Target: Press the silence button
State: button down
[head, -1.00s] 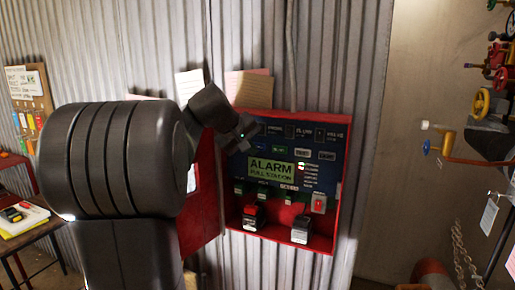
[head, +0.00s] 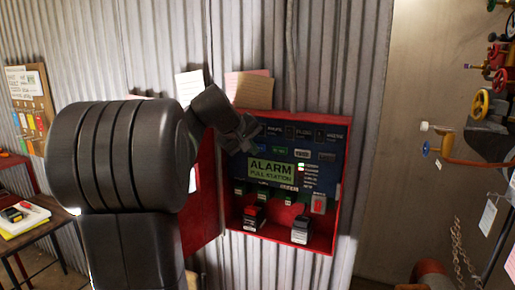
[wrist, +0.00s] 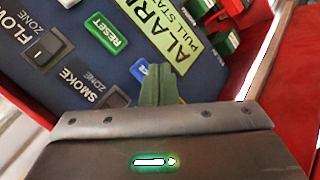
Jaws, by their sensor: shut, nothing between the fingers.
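The red alarm box (head: 337,210) hangs open on the corrugated wall, with a dark blue panel (head: 328,170) inside. In the wrist view, a blue button (wrist: 139,71) shows just left of my fingertips; its label is mostly hidden, so I cannot tell whether it is the silence button. A green RESET button (wrist: 106,33) sits up and left of it. My gripper (wrist: 158,72) is shut and empty, its fingertips over the panel between the blue button and the ALARM sign (wrist: 185,55). In the head view my gripper (head: 249,137) is at the panel's upper left. Contact cannot be told.
Rocker switches marked FLOW (wrist: 45,44) and SMOKE (wrist: 108,101) are close by. The box's open red door (head: 203,200) is at its left. Black-and-red (head: 255,216) and grey (head: 301,230) devices stand at the box's bottom. Valves and pipes (head: 480,103) are at the far right.

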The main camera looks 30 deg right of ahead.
jog(key=shift+w+d+p, duration=0.3)
jog(key=shift+d+p, duration=0.05)
jog(key=shift+d, duration=0.05)
dwell(0.8)
jog(key=shift+a, duration=0.1)
jog(key=shift+s+a+b, duration=0.45)
jog(key=shift+s+a, duration=0.15)
jog(key=s+a+b, duration=0.2)
jog(key=s+a, duration=0.1)
jog(key=shift+s+a, duration=0.15)
jog(key=shift+a, duration=0.25)
dwell(0.3)
jog(key=shift+d, duration=0.15)
dwell(0.5)
jog(key=shift+s+a+b, duration=0.45)
jog(key=shift+s+a, duration=0.2)
jog(key=shift+a, duration=0.15)
jog(key=shift+s+a+b, duration=0.45)
jog(key=shift+s+a, duration=0.15)
jog(key=shift+a, duration=0.2)
